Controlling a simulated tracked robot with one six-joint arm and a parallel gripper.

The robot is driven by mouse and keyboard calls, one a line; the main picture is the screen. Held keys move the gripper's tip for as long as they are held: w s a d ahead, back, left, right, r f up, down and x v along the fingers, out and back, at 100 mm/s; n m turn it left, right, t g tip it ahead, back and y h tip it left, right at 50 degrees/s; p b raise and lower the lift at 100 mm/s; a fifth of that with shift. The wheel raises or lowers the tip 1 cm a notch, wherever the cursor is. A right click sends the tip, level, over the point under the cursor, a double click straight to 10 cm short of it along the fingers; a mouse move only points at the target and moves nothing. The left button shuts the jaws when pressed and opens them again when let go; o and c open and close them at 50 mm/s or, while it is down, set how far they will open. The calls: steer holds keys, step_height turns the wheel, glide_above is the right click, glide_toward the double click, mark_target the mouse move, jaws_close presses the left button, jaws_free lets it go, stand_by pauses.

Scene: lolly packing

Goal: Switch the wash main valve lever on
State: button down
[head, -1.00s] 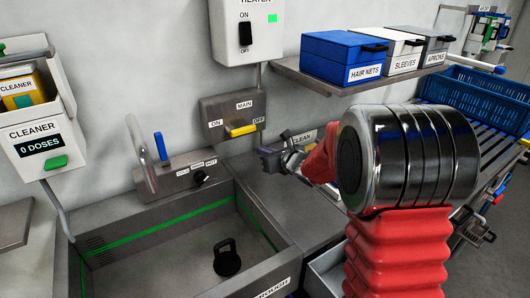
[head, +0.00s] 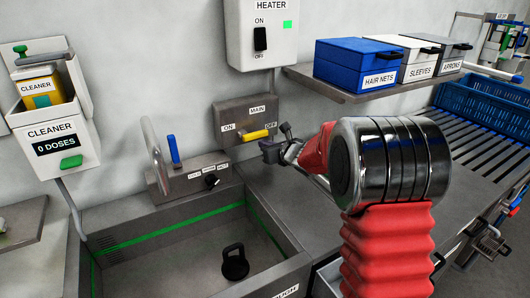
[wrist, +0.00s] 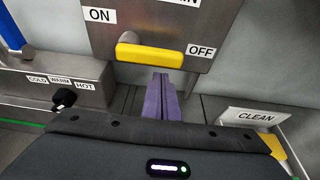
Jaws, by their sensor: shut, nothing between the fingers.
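The wash main valve is a grey wall panel (head: 229,112) labelled MAIN, with ON at its left and OFF at its right. Its yellow lever (head: 257,134) lies nearly level, with its free end pointing toward OFF in the head view. In the wrist view the yellow lever (wrist: 152,54) is close, above and slightly left of my fingertips. My gripper (head: 268,147) is just below and right of the lever's free end in the head view. Its purple fingers (wrist: 166,92) are shut and empty. I cannot tell whether they touch the lever.
A sink (head: 284,272) with a blue tap lever (head: 174,149) and a temperature knob (head: 211,181) is below left. The heater box (head: 257,62) hangs above. A shelf with a blue box (head: 345,68) is at upper right. A CLEAN sign (wrist: 255,118) stands right of my fingers.

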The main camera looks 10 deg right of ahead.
steer(key=shift+r, duration=0.35)
steer(key=shift+d+r, duration=0.1)
steer(key=shift+d, duration=0.05)
